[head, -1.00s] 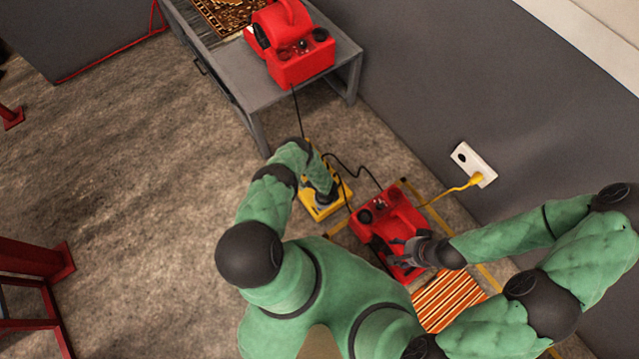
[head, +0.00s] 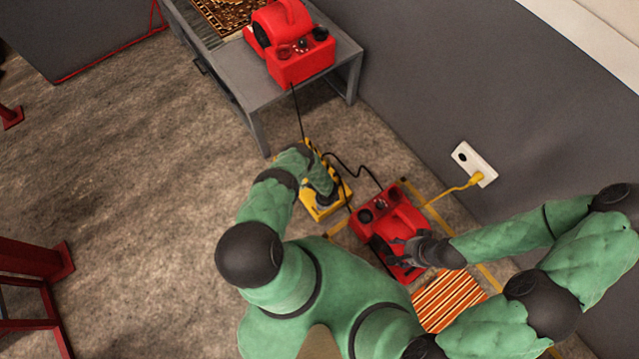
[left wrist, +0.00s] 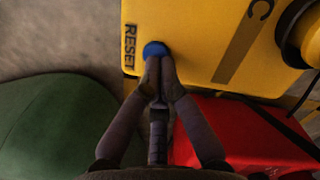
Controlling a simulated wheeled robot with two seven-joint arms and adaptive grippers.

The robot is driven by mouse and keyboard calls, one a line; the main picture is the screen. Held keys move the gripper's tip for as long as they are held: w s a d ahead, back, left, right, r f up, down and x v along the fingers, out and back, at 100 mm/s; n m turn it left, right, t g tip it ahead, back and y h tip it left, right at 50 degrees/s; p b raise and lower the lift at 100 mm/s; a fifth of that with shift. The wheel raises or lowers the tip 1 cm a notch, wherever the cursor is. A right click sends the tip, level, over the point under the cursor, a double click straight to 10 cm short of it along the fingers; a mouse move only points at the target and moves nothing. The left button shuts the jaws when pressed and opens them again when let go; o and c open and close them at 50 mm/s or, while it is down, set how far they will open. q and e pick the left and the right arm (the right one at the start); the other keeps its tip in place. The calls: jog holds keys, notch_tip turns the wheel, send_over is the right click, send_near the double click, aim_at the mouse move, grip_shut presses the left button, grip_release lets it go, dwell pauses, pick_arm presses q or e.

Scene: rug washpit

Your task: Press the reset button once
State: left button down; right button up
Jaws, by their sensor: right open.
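A yellow box (head: 325,206) sits on the floor, partly hidden under my left arm. In the left wrist view its top (left wrist: 200,30) carries the word RESET beside a blue button (left wrist: 155,49). My left gripper (left wrist: 159,66) is shut and empty, its fingertips at the near edge of the blue button; whether they touch it or press it down I cannot tell. In the head view the left gripper is mostly hidden over the box. My right gripper (head: 396,250) is open above a red blower (head: 403,217), apparently holding nothing.
A cable runs from the yellow box area to the red blower. A white wall outlet (head: 474,164) has a yellow plug and cord. An orange striped mat (head: 450,300) lies near the blower. A grey table (head: 235,75) bears another red blower (head: 300,60). Open floor lies left.

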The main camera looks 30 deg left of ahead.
pick_arm(q)
jog(key=d, duration=0.1)
jog(key=d+r, duration=0.1)
jog(key=shift+w+d, duration=0.3)
jog(key=shift+w, duration=0.05)
notch_tip(320, 180, up, 12)
jog(key=d, duration=0.1)
jog(key=shift+w, duration=0.15)
dwell(0.6)
jog(key=shift+d, duration=0.1)
dwell(0.8)
